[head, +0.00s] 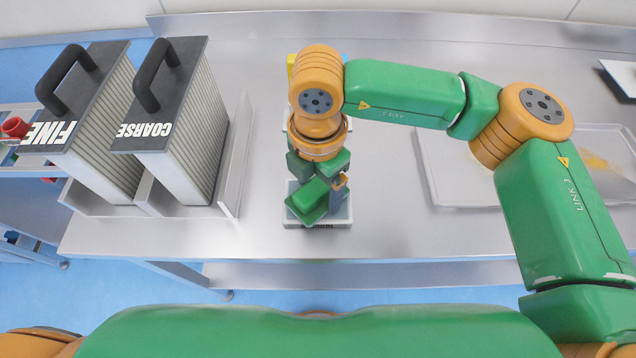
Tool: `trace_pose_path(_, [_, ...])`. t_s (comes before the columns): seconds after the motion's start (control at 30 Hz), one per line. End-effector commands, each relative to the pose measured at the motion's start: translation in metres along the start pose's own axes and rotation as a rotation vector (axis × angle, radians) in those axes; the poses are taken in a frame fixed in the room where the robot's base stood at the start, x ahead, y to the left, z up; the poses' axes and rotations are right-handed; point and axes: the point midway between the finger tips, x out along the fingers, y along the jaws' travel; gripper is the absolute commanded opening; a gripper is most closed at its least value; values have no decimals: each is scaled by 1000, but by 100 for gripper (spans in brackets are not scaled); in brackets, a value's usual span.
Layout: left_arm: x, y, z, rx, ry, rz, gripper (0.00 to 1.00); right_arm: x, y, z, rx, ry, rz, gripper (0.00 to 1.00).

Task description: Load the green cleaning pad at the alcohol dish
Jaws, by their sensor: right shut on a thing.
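A small pale dish (344,214) with dark lettering on its front sits near the table's front edge, and I take it to be the alcohol dish. My right gripper (318,203) points down right over it and covers most of it. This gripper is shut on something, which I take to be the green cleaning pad. The pad is hard to tell apart from the green gripper parts. I cannot tell whether it touches the dish. My left gripper is not in view.
Two ribbed boxes with black handles, marked FINE (88,115) and COARSE (178,120), stand in a metal rack at left. A pale tray (440,180) with yellowish crumbs lies at right. Yellow (290,66) and blue (345,57) items show partly behind my right arm.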

Motion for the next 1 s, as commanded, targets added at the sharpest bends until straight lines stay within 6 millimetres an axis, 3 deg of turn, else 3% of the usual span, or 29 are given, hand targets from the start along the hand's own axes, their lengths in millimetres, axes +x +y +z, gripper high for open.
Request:
trace_pose_path(0.37, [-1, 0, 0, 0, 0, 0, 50, 0, -1, -1, -2, 2, -6, 37])
trace_pose_path(1.0, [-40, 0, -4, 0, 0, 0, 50, -70, 0, 0, -1, 0, -2, 37])
